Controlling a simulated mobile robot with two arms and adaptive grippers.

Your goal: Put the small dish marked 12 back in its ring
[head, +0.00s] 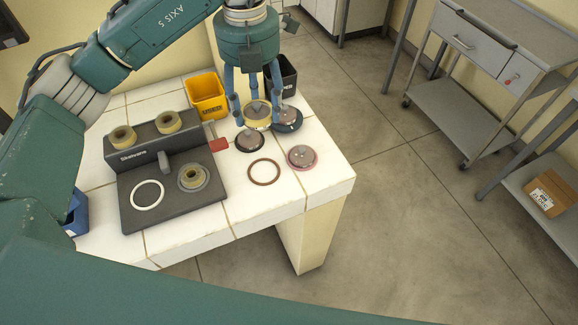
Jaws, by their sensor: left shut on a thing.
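My left gripper (256,104) points down over the back right of the white tiled table, its fingers closed around a small round dish with a yellow rim (257,116). The dish appears raised above the table; its exact height is hard to judge. A brown ring (264,184) lies empty on the tiles in front of it. A white ring (147,207) lies empty on the dark device. Other small dishes stand nearby: a black one (249,142), a dark blue one (288,125) partly behind the fingers, and a pink one (302,157). No number is readable. My right gripper is out of view.
The dark grey device (180,212) fills the table's left, with tan rolls (168,122) on top and a round grey piece (193,177) on its plate. A red piece (219,145) sits beside it. Yellow (207,98) and black bins stand behind. The front right corner is clear.

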